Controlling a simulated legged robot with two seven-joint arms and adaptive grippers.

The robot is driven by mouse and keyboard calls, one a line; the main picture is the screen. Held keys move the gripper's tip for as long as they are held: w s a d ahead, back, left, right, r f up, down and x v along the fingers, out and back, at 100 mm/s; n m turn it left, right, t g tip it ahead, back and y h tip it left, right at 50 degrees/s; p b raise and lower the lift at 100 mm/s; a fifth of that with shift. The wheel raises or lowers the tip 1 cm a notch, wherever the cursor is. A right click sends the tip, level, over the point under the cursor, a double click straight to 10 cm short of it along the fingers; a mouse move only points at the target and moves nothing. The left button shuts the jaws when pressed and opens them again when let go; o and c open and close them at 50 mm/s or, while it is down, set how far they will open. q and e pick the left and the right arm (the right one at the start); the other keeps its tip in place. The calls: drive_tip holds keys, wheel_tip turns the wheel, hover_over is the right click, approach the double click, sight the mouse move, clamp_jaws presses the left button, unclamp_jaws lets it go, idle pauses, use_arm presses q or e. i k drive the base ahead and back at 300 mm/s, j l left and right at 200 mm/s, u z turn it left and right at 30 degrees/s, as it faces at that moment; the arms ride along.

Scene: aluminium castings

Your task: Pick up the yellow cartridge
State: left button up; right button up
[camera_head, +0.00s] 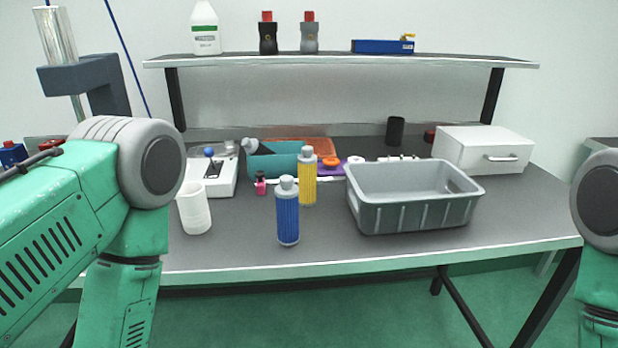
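The yellow cartridge (308,180) stands upright on the dark grey table, with a light grey cap on top. A blue cartridge (288,217) of similar shape stands upright in front of it and slightly left, nearer the table's front edge. The blue one covers a little of the yellow one's left side. My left arm comes in from the left and bends down at the picture's lower left; its gripper is out of view. Only a part of my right arm shows at the right edge, and its gripper is also out of view.
A grey crate (415,222) stands right of the cartridges. A white cup (194,209) stands to the left. Behind are a teal bin (277,165), a white device (222,187) and a white drawer box (480,148). A raised shelf (340,61) spans the back. The table's front right is clear.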

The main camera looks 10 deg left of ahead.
sight(306, 161)
drive_tip(key=i+l, duration=0.3)
drive_tip(key=l, duration=0.15)
drive_tip(key=i+l, duration=0.3)
drive_tip(key=l, duration=0.15)
drive_tip(key=i+u, duration=0.05)
